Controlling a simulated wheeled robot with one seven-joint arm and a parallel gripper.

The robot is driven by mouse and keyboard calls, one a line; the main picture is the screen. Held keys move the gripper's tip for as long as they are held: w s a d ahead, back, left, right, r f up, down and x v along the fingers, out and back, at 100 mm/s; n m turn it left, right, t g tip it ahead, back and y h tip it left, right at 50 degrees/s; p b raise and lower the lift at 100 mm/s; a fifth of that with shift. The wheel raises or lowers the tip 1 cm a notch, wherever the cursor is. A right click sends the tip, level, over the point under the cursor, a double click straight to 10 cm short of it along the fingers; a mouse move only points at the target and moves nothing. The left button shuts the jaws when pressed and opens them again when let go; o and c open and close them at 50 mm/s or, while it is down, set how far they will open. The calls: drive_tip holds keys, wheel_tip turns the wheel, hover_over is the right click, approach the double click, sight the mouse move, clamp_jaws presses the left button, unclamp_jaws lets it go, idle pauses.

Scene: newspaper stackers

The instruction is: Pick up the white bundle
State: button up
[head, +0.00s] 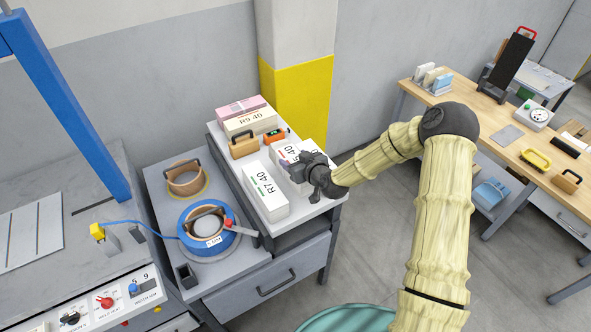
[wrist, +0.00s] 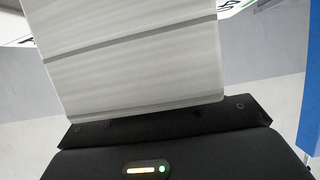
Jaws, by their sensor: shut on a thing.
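My gripper (head: 314,172) is at the right end of the small grey table, against a white bundle (head: 286,154) marked 40. In the wrist view, a white bundle (wrist: 130,60) with thin dark bands rises from the dark body of my gripper (wrist: 160,122), which is shut on it. The fingertips are hidden there. The gripper covers part of the bundle in the head view, and I cannot tell whether it is clear of the tabletop. Another white bundle (head: 265,190), marked R7 40, lies just left of my gripper.
A cream bundle (head: 250,122) marked R9 40 and a pink one (head: 240,106) lie at the back of the table. A tan handled block (head: 244,146) and an orange device (head: 274,136) sit before them. A yellow-and-grey pillar (head: 297,100) stands behind. A wooden bench (head: 480,112) is at right.

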drive_tip(key=shift+r+b, duration=0.3)
drive_tip(key=shift+r, duration=1.55)
